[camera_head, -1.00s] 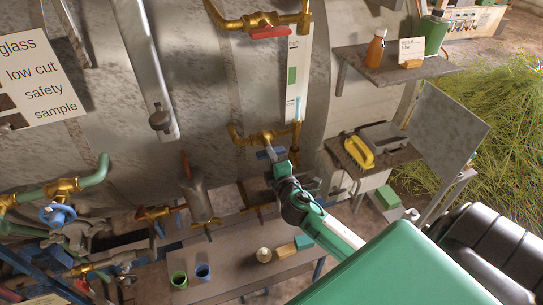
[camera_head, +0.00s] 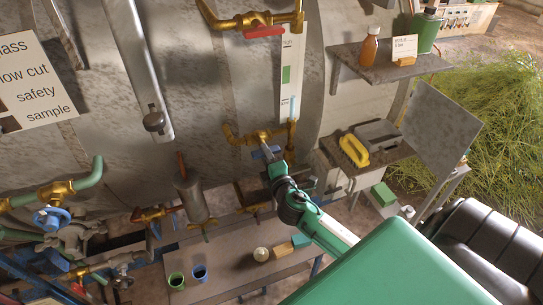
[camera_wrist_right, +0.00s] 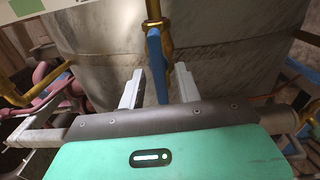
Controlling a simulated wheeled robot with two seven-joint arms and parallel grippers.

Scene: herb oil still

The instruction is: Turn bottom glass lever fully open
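The bottom glass lever (camera_head: 267,152) is a blue handle on a brass valve (camera_head: 258,136) at the foot of the sight glass (camera_head: 287,78). In the right wrist view the blue lever (camera_wrist_right: 154,48) hangs down from the brass fitting (camera_wrist_right: 153,14). My right gripper (camera_head: 273,163) is at the lever, seen from above and behind. In the wrist view my right gripper (camera_wrist_right: 159,72) is open, with one pale finger on each side of the lever's lower end. A gap shows on both sides. My left gripper is not in view.
A red lever (camera_head: 263,32) sits on the upper brass valve. A metal vessel wall (camera_head: 230,90) stands close behind the lever. A shelf (camera_head: 390,68) is at the right.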

